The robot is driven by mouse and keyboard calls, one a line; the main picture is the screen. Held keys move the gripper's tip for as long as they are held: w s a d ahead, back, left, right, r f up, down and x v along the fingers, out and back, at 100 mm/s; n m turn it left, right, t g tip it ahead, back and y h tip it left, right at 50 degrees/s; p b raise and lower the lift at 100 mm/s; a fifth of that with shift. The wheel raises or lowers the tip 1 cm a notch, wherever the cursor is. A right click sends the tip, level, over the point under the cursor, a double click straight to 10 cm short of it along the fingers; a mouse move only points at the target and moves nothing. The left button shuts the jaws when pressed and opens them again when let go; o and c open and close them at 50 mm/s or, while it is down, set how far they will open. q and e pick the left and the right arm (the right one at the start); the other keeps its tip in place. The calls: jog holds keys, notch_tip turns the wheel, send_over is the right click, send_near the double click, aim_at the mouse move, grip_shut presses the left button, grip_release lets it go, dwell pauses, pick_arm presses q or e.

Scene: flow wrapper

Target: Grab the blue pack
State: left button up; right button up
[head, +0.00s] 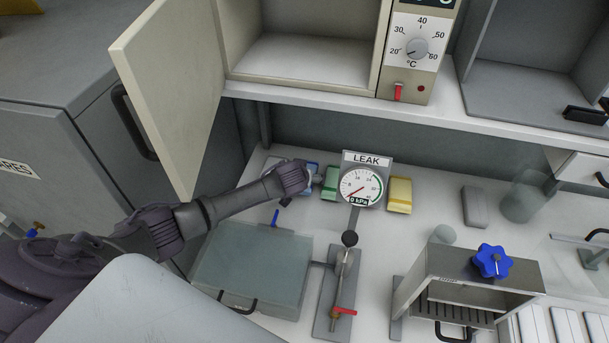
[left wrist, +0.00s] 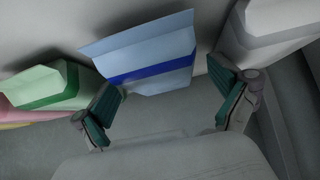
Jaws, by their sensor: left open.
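The blue pack (left wrist: 150,52) is light blue with a darker blue band. In the left wrist view it stands in the upper middle. My left gripper (left wrist: 164,84) is open, with one green-padded finger near each side of the pack's near edge. I cannot tell whether the fingers touch it. In the head view only a small part of the blue pack (head: 313,166) shows behind my left gripper (head: 308,180), which reaches in from the left. My right gripper is not in view.
A green pack (left wrist: 52,86) stands close on the left in the wrist view, and a white pack (left wrist: 265,30) on the right. In the head view, the LEAK gauge (head: 361,187) and a yellow pack (head: 400,195) stand right of the gripper. A lidded box (head: 252,265) lies in front.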

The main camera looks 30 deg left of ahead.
pick_arm(q)
jog(key=c, duration=1.2)
jog(key=shift+c, duration=0.2)
jog(key=shift+r, duration=0.1)
